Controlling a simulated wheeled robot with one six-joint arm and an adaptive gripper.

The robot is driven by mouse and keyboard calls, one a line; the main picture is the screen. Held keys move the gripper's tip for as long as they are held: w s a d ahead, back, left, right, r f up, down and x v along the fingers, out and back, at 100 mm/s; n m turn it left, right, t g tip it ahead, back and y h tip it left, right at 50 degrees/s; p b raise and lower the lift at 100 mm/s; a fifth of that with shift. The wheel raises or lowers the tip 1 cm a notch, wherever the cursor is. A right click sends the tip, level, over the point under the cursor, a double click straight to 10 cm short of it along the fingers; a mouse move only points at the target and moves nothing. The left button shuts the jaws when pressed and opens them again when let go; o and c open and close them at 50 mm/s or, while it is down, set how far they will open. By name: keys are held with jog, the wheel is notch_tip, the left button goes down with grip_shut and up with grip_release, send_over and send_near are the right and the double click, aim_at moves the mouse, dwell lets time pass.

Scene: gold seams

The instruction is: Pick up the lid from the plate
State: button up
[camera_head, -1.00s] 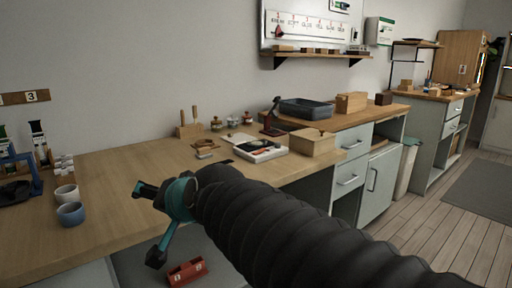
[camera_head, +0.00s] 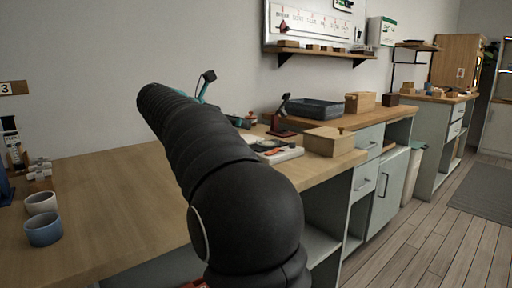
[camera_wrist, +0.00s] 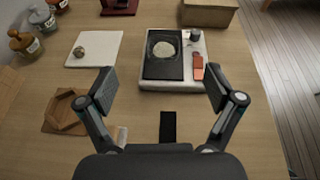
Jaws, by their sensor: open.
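In the wrist view a small round brownish piece (camera_wrist: 80,52), which looks like the lid, lies on a white square plate (camera_wrist: 97,40) at the upper left. My gripper (camera_wrist: 160,88) is open and empty above the bench, with its fingers spread wide. The plate lies beyond the fingertips, ahead of the left finger, and nothing touches the lid. In the head view my gripper (camera_head: 206,84) shows only in part beyond my dark arm, which hides the plate and lid.
Several labelled jars (camera_wrist: 22,44) stand left of the plate. A white tray (camera_wrist: 190,82) with a black pad and pale disc lies to its right. A wooden hexagonal frame (camera_wrist: 66,112) and a black rectangle (camera_wrist: 168,126) lie nearer. A wooden box (camera_head: 329,142) stands at the right.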

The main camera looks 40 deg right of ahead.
aim_at(274, 139)
jog(key=shift+d+f+m+g, duration=0.3)
jog(key=shift+f+m+g, duration=0.2)
jog(key=shift+f, duration=0.35)
jog(key=x, duration=0.6)
jog(key=b+x, duration=0.1)
jog(key=x, duration=0.6)
jog(key=shift+a+f, duration=0.1)
jog(key=shift+f, duration=0.15)
jog(key=c, duration=0.8)
jog(key=shift+c, duration=0.5)
jog(key=shift+r, duration=0.1)
